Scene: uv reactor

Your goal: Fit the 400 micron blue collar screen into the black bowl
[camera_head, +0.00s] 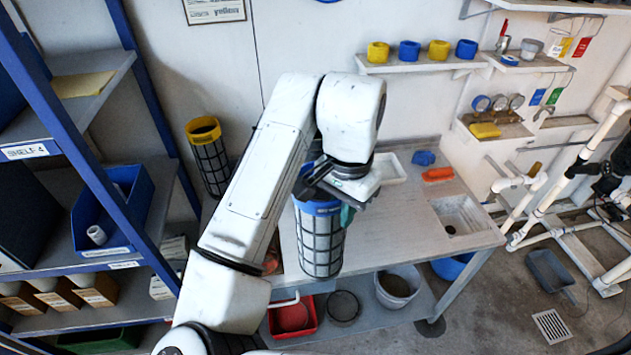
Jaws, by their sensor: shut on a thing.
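The blue collar screen (320,240) is a tall grey mesh cylinder with a blue ring at its top. It is upright in front of the bench's left part. My gripper (322,188) is shut on its collar from above, and my wrist hides part of the rim. I cannot tell whether the screen's bottom touches the bench or hangs above it. No micron marking is readable. I cannot make out the black bowl for certain; a dark round dish (343,307) stands on the lower shelf.
A yellow collar screen (208,158) stands at the wall on the left. The bench (415,240) holds a white tray (388,168), an orange item (438,174) and a small sink (458,214). A blue-framed shelf (150,228) stands left, white pipes (547,195) right.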

